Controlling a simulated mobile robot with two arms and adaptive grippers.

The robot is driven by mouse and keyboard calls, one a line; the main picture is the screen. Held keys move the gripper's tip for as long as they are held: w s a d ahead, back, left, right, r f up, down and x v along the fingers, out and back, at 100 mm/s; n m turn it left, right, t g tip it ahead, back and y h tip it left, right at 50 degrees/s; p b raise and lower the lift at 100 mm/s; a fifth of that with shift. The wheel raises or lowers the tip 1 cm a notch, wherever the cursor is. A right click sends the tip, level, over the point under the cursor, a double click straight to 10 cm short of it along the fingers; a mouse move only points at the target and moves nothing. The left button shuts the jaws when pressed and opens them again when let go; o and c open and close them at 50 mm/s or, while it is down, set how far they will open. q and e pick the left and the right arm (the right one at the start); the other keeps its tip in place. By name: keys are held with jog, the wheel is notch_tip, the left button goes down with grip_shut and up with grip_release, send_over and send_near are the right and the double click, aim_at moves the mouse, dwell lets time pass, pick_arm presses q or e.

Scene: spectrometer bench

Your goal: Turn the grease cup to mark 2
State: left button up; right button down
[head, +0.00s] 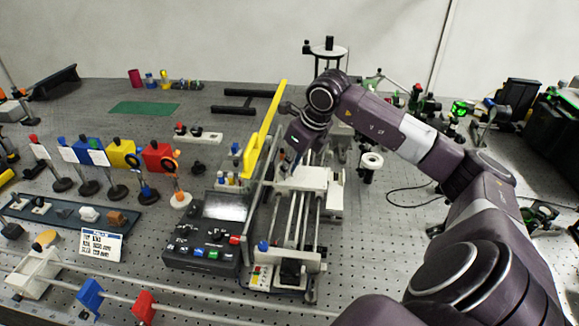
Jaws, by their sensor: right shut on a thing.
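My right gripper (287,168) reaches down at the left side of the white carriage on the rail stage (308,178), close behind the clear upright panel. It is shut on a small part there, which seems to be the grease cup. The cup is mostly hidden by the fingers and the panel, and its marks are too small to read. My left gripper is not in view.
A yellow bar (265,130) stands tall just left of the right gripper. A control box (208,228) with a screen and coloured buttons sits to the left. Several coloured blocks on posts stand further left. A white ring on a post (371,160) stands right of the stage.

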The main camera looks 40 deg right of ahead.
jog(key=shift+a+r+m+h+b, duration=0.15)
jog(key=shift+m+h, duration=0.45)
jog(key=shift+m, duration=0.85)
jog(key=shift+a+f+m+h+b, duration=0.1)
jog(key=shift+m+h+b, duration=0.35)
jog(key=shift+m, duration=1)
jog(key=c, duration=1.9)
grip_release()
jog(key=v, duration=1.2)
jog(key=shift+w+a, duration=0.15)
